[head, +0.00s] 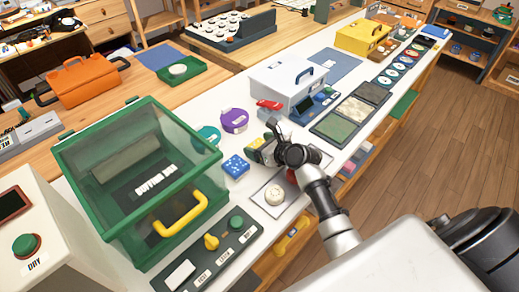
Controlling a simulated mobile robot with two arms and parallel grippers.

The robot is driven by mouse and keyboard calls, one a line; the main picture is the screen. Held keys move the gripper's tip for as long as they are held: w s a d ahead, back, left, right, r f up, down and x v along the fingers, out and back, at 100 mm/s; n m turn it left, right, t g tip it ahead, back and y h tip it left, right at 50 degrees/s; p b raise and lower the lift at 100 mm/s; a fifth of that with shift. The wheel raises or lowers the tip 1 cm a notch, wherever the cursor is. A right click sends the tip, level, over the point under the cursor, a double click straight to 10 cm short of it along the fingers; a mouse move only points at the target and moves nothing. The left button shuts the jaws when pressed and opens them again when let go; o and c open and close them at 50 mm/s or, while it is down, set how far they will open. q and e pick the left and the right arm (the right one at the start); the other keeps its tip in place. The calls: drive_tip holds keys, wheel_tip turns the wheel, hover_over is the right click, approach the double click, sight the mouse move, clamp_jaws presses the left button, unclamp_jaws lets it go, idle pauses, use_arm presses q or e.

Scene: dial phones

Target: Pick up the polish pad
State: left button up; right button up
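No pad in the head view carries a label I can read, so I cannot tell for certain which is the polish pad. Candidates on the white bench (203,95) are a purple round piece (234,120), a teal round piece (207,136) partly behind the green box, and a blue speckled block (236,166). My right gripper (259,149) is low over the bench, right of the blue block and apart from it. A small yellow-green patch shows at its fingers; I cannot tell whether it is held. My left gripper is out of view.
A green clear-walled box (185,241) with a yellow handle stands at left. A cream round piece (275,196) sits on a plate near the front edge. A white toolbox (283,82) and red-handled item (269,104) stand beyond my gripper. Wooden floor (430,145) is clear at right.

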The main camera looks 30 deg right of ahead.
drive_tip(key=c, duration=0.6)
drive_tip(key=shift+c, duration=0.2)
drive_tip(key=shift+r, duration=0.1)
drive_tip(key=shift+r, duration=0.6)
wheel_tip(320, 180, up, 3)
drive_tip(key=shift+f+p, duration=0.1)
drive_tip(key=shift+p, duration=0.3)
drive_tip(key=w+r+v, duration=0.1)
drive_tip(key=v, duration=1.1)
drive_tip(key=s+a+r+n+y, duration=0.1)
drive_tip(key=s+a+r, duration=0.1)
drive_tip(key=a, duration=0.4)
drive_tip(key=s+a+r+n+y, duration=0.1)
drive_tip(key=s+a+r, duration=0.2)
drive_tip(key=s+a, duration=0.2)
drive_tip(key=shift+a+g+p, duration=0.3)
drive_tip(key=shift+a+g, duration=0.1)
drive_tip(key=shift+a, duration=0.55)
